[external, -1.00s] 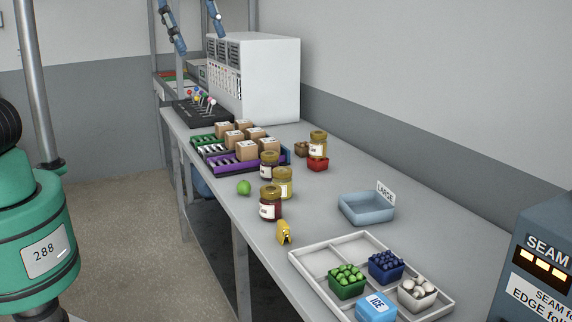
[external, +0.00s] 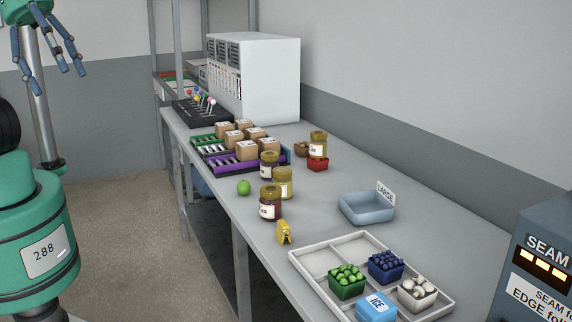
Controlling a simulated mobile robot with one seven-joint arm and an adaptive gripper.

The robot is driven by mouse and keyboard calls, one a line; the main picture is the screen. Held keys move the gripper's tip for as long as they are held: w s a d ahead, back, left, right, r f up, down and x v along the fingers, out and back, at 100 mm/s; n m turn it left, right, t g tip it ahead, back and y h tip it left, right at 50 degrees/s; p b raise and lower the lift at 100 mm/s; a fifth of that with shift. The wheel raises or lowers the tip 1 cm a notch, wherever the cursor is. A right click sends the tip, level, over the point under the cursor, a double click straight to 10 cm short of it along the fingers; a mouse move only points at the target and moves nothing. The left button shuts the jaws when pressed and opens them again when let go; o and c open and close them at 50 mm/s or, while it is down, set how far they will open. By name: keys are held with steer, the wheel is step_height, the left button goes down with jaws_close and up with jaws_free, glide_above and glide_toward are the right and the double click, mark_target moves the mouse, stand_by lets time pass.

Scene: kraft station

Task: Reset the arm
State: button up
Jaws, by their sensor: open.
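My gripper (external: 47,62) is at the top left of the external view, in the air beside my column and clear of the table. Its blue-grey fingers hang downward, spread apart, with nothing between them. The arm above it is mostly out of the frame. My green base stands at the left, apart from the table.
A long grey table (external: 225,185) holds several jars (external: 270,202), a green ball-like fruit (external: 244,187), a yellow object (external: 284,232), a blue bin (external: 366,208), a divided white tray (external: 318,260), boxes (external: 247,150) and a white cabinet (external: 270,80). The floor (external: 130,240) between base and table is clear.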

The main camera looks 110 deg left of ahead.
steer(key=shift+s+d+f, duration=0.15)
steer(key=shift+s+f, duration=0.05)
steer(key=shift+s, duration=0.1)
steer(key=shift+f+b, duration=0.85)
